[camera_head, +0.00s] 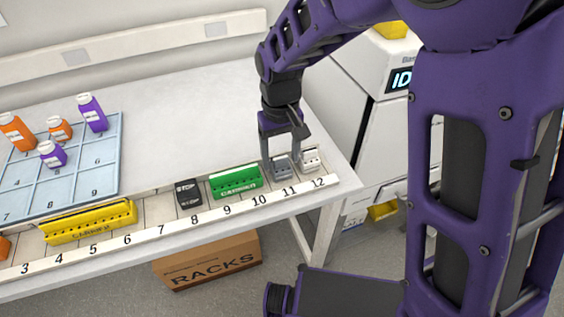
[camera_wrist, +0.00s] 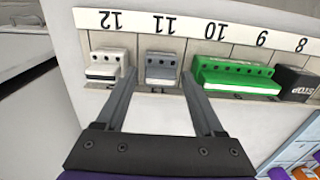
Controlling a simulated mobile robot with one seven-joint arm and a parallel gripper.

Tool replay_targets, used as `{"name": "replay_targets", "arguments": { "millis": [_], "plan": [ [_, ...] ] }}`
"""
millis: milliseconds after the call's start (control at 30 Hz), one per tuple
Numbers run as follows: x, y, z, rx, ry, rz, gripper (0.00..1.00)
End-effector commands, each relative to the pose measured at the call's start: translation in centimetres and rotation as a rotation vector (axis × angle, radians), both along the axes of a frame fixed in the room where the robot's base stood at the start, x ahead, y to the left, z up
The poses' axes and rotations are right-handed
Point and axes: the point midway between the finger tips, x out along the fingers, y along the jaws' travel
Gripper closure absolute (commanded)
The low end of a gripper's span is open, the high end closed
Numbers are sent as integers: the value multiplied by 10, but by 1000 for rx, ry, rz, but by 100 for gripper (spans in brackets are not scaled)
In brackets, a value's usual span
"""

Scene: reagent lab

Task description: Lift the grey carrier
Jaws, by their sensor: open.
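The grey carrier (camera_head: 281,170) is a small block with holes in its top, standing in slot 11 of the numbered strip. It also shows in the wrist view (camera_wrist: 161,68), between and just beyond my fingertips. My gripper (camera_head: 284,152) is above the carrier with its fingers pointing down, one on each side of it. In the wrist view my gripper (camera_wrist: 160,75) is open, with nothing held. I cannot tell whether either finger touches a carrier.
A white carrier (camera_head: 311,160) stands close beside in slot 12, and a green carrier (camera_head: 236,181) lies on the other side. A black block (camera_head: 188,194) and a yellow carrier (camera_head: 88,222) sit further left. The blue grid tray (camera_head: 108,150) holds several bottles.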

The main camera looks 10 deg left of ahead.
Motion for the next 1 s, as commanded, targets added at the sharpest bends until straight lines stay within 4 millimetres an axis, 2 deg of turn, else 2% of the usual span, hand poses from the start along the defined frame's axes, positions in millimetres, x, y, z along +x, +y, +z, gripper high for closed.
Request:
{"name": "replay_targets", "arguments": {
  "millis": [33, 133, 400, 800, 1000],
  "plan": [
    [-1, 0, -9, -2, 3, 1, 30],
    [0, 0, -17, -1, 1, 1, 30],
    [0, 1, -19, 1, -1, 0, 30],
    [0, 1, -18, 1, -1, 0, 100],
    [0, 1, -18, 1, -1, 0, 100]
  ]
}}
